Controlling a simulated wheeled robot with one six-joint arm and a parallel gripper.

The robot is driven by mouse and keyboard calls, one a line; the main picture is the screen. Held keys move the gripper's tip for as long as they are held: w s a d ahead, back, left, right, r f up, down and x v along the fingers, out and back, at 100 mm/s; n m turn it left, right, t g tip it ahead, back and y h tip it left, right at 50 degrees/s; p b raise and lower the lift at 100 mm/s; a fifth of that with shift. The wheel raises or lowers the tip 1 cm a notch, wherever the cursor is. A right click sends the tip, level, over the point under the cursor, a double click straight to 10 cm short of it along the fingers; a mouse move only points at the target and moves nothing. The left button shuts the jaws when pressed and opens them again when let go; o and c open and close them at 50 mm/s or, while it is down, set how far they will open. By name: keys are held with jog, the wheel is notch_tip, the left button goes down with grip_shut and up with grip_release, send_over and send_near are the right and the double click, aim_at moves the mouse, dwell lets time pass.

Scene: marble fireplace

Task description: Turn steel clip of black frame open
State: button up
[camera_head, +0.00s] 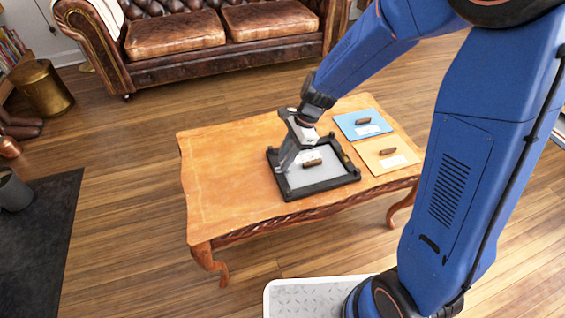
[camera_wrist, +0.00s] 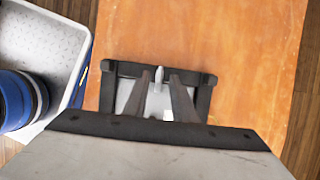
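The black frame (camera_head: 322,187) lies on the wooden table around a grey panel (camera_head: 325,174) with a brown handle (camera_head: 312,163). In the wrist view, one side bar of the frame (camera_wrist: 198,78) crosses the middle. The steel clip (camera_wrist: 158,77) is a small pale upright piece at that bar. My gripper (camera_head: 284,167) reaches down at the left side of the frame. In the wrist view, my gripper (camera_wrist: 159,74) has its two fingers apart, one on each side of the clip, with small gaps visible. In the head view the gripper hides the clip.
A blue board (camera_head: 352,132) and a tan board (camera_head: 372,165), each with a brown handle and a white label, lie right of the frame. The table's left part (camera_head: 218,170) is bare. A leather sofa (camera_head: 175,35) stands behind.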

jog(key=shift+x, duration=1.1)
grip_shut()
